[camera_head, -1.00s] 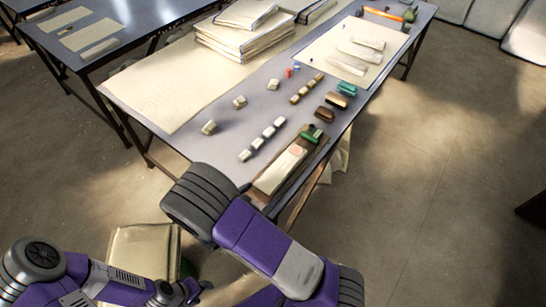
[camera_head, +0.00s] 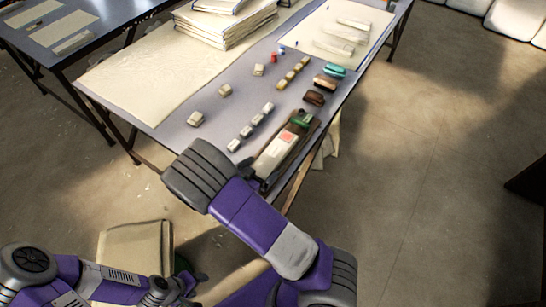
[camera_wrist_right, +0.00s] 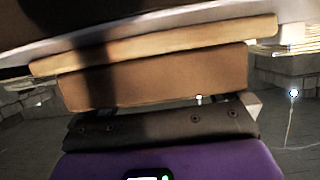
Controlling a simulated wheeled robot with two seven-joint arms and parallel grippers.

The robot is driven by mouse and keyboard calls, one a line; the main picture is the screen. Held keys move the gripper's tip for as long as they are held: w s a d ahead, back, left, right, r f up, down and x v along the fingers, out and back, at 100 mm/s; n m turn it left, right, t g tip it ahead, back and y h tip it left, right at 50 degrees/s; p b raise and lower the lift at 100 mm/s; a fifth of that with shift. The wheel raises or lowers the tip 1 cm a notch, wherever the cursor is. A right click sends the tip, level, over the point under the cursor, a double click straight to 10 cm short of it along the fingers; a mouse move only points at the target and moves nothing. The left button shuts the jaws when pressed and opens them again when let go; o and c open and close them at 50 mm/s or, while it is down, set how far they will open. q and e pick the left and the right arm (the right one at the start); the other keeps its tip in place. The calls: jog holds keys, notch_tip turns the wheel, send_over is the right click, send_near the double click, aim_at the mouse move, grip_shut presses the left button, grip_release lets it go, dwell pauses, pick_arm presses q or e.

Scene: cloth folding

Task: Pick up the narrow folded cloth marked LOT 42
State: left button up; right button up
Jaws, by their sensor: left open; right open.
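A narrow pale folded piece with a reddish mark (camera_head: 275,152) lies in a dark tray at the table's near right edge in the head view. Its lettering is too small to read, so I cannot tell whether it is the LOT 42 cloth. Several narrow pale folded strips (camera_head: 332,45) lie on the sheet at the far right. My left gripper (camera_head: 190,286) is low at the bottom of the head view, open, well short of the table and apart from the cloths. The right wrist view shows no fingers.
The grey table (camera_head: 218,138) carries small blocks in rows, dark and green pieces, and a large stack of folded cloth (camera_head: 225,30). A pale sheet (camera_head: 150,80) covers its left part. A pale folded item (camera_head: 135,247) is below. Floor at right is clear.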

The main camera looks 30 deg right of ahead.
jog(key=shift+c, duration=0.3)
jog(key=c, duration=1)
jog(key=shift+r, duration=0.1)
